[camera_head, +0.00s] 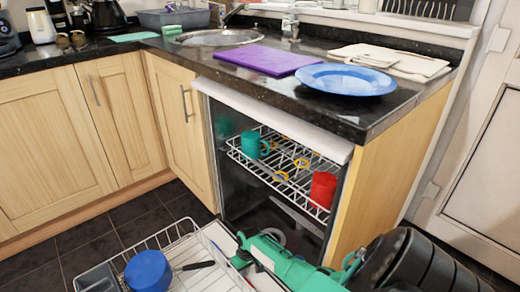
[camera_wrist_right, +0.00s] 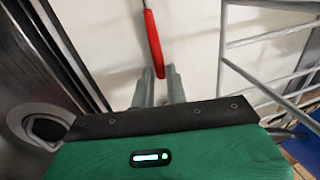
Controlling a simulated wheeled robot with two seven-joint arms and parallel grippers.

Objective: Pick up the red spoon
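The red spoon (camera_wrist_right: 153,42) shows in the right wrist view as a long red handle with a thin grey shaft above it, against a white surface. The lower end of the handle is between the fingertips of my right gripper (camera_wrist_right: 160,80), which are close together with the handle filling nearly all of the gap. In the head view my right gripper (camera_head: 243,252) reaches in from the lower right over the open dishwasher door; I cannot make out the spoon there. My left gripper is not in view.
The lower rack (camera_head: 160,238) is pulled out, holding a blue bowl (camera_head: 148,271). The upper rack (camera_head: 270,176) holds a teal mug (camera_head: 250,145) and a red mug (camera_head: 323,189). Above, the counter (camera_head: 215,68) carries a purple board (camera_head: 265,59) and blue plate (camera_head: 346,80).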

